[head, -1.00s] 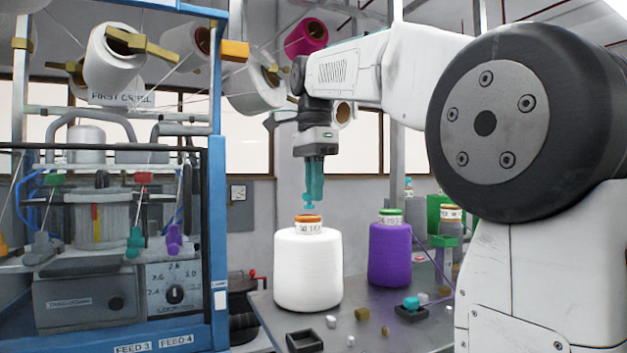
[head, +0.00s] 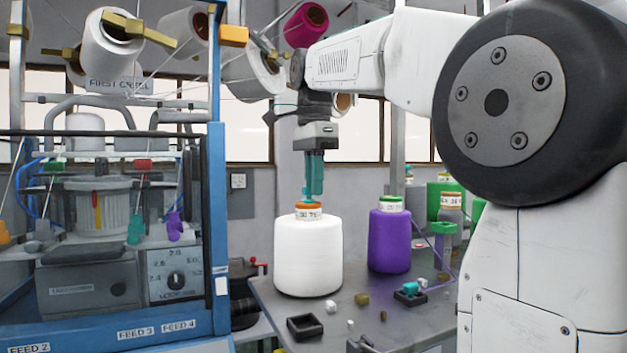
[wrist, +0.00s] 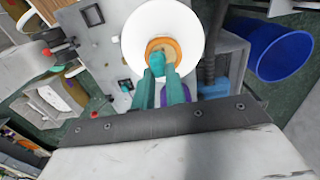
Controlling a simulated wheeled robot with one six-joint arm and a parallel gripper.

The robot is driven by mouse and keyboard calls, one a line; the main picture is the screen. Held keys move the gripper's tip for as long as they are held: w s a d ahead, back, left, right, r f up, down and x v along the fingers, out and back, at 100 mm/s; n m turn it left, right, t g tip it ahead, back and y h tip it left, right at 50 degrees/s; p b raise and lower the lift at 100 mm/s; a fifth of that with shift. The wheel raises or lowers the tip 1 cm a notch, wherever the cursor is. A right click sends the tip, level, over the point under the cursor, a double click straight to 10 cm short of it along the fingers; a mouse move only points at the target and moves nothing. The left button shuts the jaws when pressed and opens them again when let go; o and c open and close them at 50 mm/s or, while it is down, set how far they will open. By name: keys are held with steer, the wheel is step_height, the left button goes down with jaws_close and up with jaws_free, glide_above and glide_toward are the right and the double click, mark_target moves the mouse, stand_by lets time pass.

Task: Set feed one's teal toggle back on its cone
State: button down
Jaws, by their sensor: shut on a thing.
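My gripper (head: 314,176) points straight down with its teal fingers shut on a small teal toggle (head: 308,195). The toggle is directly over the top of a white yarn cone (head: 308,262), which stands upright on the grey table. The cone has an orange-rimmed top with a paper label. The toggle's lower end is at or just above that rim; I cannot tell whether they touch. In the wrist view the toggle (wrist: 157,64) lies over the orange ring, between the fingertips (wrist: 161,76), and hides part of the cone's centre.
A purple cone (head: 389,242) stands to the right. A dark tray (head: 410,297) holding a teal piece, an empty black tray (head: 305,327) and small loose bits lie in front. The blue-framed knitting machine (head: 218,220) stands at left, with FEED 2, FEED 3 and FEED 4 labels.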

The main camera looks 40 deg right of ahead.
steer(key=shift+f, duration=0.35)
stand_by(0.6)
steer(key=c, duration=1.4)
jaws_free()
steer(key=shift+o, duration=0.2)
steer(key=shift+r, duration=0.15)
step_height(320, 180, up, 8)
steer(key=shift+f, duration=0.2)
